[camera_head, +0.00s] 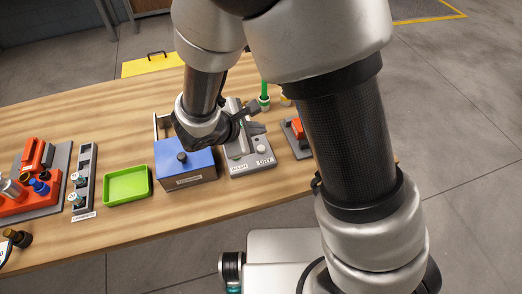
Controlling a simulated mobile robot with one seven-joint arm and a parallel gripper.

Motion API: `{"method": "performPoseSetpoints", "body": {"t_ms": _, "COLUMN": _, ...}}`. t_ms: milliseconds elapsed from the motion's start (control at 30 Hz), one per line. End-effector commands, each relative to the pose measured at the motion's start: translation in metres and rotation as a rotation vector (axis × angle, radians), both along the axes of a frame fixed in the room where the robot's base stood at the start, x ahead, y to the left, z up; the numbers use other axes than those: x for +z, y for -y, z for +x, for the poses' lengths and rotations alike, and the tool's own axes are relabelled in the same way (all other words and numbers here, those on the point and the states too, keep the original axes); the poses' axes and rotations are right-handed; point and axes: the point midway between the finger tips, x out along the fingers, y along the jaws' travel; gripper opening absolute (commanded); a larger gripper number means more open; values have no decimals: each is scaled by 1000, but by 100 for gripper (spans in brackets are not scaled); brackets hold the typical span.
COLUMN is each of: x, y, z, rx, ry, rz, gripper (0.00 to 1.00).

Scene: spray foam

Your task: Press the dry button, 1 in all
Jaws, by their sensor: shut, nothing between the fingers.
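A grey machine (246,170) with two front labels, the left one reading like WASH and the right one DRY, stands on the wooden table. A small pale round button (262,149) sits just above the DRY label. My gripper (257,116) is over the back part of this machine, behind and above the button, apart from it in the picture. Its dark fingers look small and hold nothing that I can see. My wrist and gripper hide part of the machine's back and left side.
A blue-topped box (186,164) with a dark knob stands left of the machine, then a green tray (127,186). A red item on a grey base (298,140) is to the right, partly behind my arm. A green-handled thing in a cup (264,100) stands behind.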

Motion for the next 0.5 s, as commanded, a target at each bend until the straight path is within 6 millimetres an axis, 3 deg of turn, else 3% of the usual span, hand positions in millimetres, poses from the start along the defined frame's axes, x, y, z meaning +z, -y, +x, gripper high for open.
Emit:
{"method": "performPoseSetpoints", "body": {"t_ms": 33, "x": -14, "y": 0, "z": 0, "rx": 1, "ry": -2, "rz": -1, "gripper": 0}}
{"method": "performPoseSetpoints", "body": {"t_ms": 200, "x": -39, "y": 0, "z": 0, "rx": 1, "ry": 1, "rz": 1, "gripper": 0}}
{"method": "performPoseSetpoints", "body": {"t_ms": 500, "x": -49, "y": 0, "z": 0, "rx": 1, "ry": 1, "rz": 0, "gripper": 0}}
